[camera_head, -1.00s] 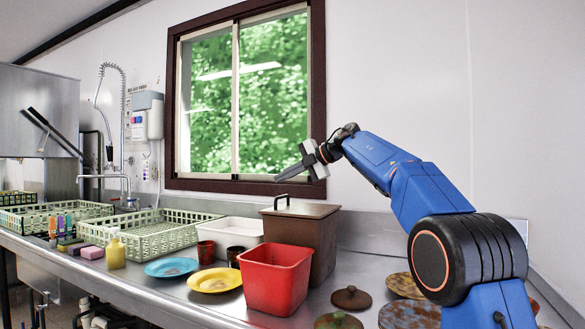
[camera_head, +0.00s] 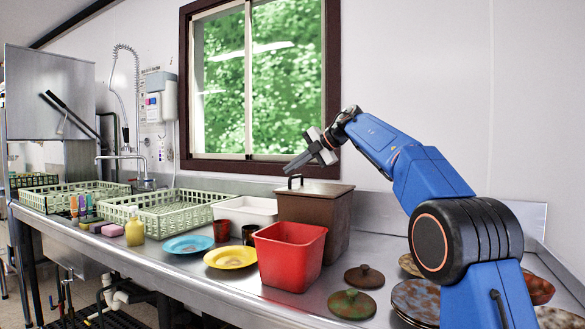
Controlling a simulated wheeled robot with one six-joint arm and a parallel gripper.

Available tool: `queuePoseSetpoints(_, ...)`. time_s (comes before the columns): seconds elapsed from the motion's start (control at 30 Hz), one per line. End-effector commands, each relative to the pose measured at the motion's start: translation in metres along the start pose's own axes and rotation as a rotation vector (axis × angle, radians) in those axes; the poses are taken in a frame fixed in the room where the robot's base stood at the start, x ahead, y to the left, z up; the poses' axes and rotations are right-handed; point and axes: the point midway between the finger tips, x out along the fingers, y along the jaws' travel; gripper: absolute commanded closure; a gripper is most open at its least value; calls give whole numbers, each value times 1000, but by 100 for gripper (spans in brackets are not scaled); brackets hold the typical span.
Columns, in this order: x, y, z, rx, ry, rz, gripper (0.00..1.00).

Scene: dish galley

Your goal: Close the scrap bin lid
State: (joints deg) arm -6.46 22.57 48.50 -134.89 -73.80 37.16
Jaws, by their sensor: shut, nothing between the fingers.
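The scrap bin (camera_head: 322,222) is a tall brown box standing on the steel counter against the back wall. My gripper (camera_head: 294,167) is shut and empty. It points down and to the left and shows just above the lid and handle in the picture, apparently without touching. The lower front of the bin is partly hidden by a red tub (camera_head: 289,258).
A white tub (camera_head: 246,209), small cups, a yellow plate (camera_head: 230,258) and a blue plate (camera_head: 187,245) stand left of the bin. Green racks (camera_head: 160,212) are farther left. Round brown lids (camera_head: 364,277) and stained plates (camera_head: 415,298) lie at the right.

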Motion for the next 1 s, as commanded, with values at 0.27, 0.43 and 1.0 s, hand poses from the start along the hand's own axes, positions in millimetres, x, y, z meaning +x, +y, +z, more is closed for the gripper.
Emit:
queuePoseSetpoints(0.27, -9, 0, 0, 0, -1, 1, 100)
queuePoseSetpoints(0.43, -36, 0, 1, 1, -2, 2, 100)
queuePoseSetpoints(1.0, -146, -1, 1, 1, -3, 1, 100)
